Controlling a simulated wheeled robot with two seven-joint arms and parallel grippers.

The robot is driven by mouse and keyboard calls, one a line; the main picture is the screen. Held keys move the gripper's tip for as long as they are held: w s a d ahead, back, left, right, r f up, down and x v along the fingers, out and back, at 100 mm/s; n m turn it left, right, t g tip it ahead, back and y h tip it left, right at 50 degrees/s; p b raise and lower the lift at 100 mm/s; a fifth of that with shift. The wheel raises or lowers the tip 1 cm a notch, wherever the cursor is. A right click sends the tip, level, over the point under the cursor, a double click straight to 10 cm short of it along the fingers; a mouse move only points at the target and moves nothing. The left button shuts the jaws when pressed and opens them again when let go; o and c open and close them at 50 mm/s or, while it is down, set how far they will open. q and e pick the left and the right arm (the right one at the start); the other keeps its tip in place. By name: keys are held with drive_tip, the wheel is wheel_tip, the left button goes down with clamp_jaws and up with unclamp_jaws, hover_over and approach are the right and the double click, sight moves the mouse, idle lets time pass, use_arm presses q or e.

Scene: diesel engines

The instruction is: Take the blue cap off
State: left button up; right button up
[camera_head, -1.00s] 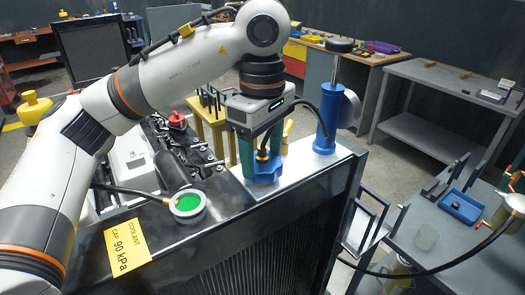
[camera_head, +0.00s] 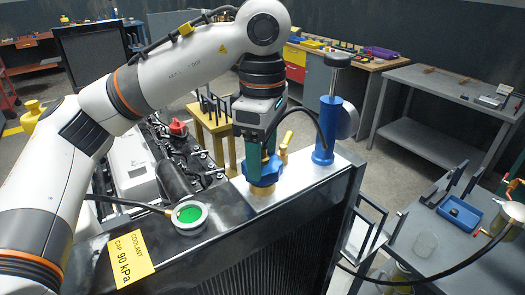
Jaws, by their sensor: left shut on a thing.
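The blue cap (camera_head: 263,185) sits on the bright metal plate on top of the black radiator, close to the blue hand pump. My left gripper (camera_head: 262,172) reaches down from above with its green fingers shut on the cap. The fingers hide part of the cap, and I cannot tell whether it is loose from its seat. My right gripper is not in view.
The tall blue pump (camera_head: 323,135) with a black knob stands just right of my gripper. A grey bench (camera_head: 445,90) stands at the right back.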

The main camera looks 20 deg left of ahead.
sight(263, 148)
use_arm(q)
drive_tip(key=shift+r+p, duration=1.55)
drive_tip(key=shift+r, duration=0.5)
